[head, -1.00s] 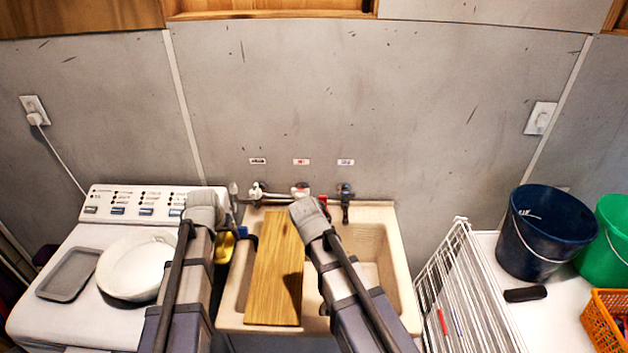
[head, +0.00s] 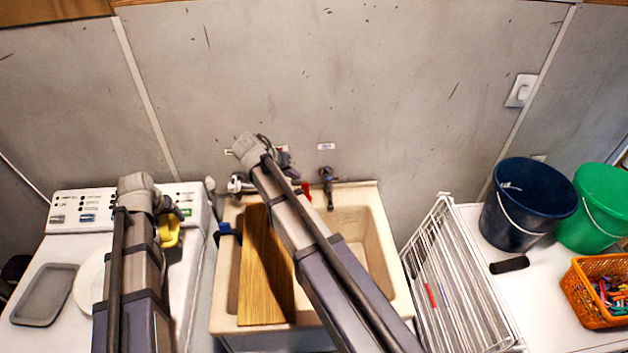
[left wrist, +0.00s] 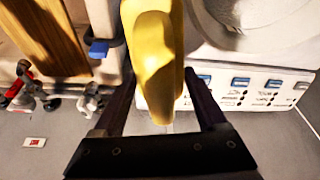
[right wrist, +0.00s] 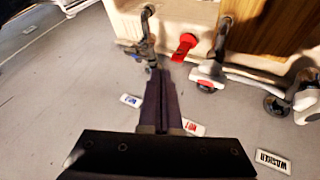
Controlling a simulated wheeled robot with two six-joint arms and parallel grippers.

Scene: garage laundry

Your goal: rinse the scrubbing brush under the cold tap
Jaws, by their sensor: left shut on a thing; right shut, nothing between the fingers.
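The yellow scrubbing brush (head: 170,231) is between the fingers of my left gripper (left wrist: 160,98), which is shut on it. It also shows in the left wrist view (left wrist: 153,55), above the washing machine's sink-side edge; its bristles are not visible. The cold tap (head: 328,185) stands at the sink's back right, below its blue label. It also shows in the right wrist view (right wrist: 146,45). My right gripper (right wrist: 160,78) is shut and empty, its tips appearing close to this tap; I cannot tell whether they touch. In the head view my right arm hides its fingertips.
A wooden board (head: 264,270) lies across the left of the sink (head: 384,230). The hot tap (right wrist: 208,75) and a red lever (right wrist: 184,47) are beside the cold tap. A blue item (head: 225,229) sits at the sink's left rim. A white rack (head: 445,265) stands right.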

